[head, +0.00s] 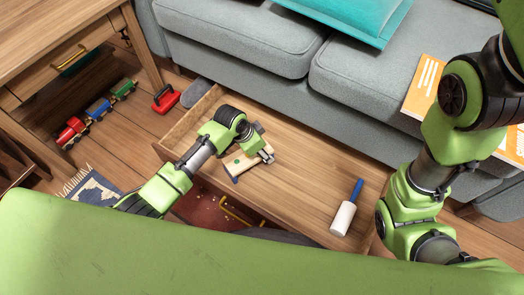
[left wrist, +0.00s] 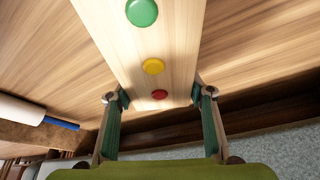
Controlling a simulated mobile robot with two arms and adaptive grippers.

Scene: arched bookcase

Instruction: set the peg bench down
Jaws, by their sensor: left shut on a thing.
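The peg bench (head: 239,164) is a pale wooden board with coloured pegs, inside the open wooden drawer (head: 300,169). In the left wrist view the bench (left wrist: 150,38) shows green, yellow and red round pegs. My left gripper (head: 265,154) is shut on it, with one finger at each side edge, as the left wrist view shows. I cannot tell whether its underside touches the drawer floor. My right arm stands at the right of the head view, but its gripper is out of view.
A white cylinder with a blue handle (head: 343,218) lies in the drawer's right part. The grey sofa (head: 250,38) borders the drawer behind. A toy train (head: 97,108) and a red object (head: 166,98) are on the floor at left. The drawer's middle is clear.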

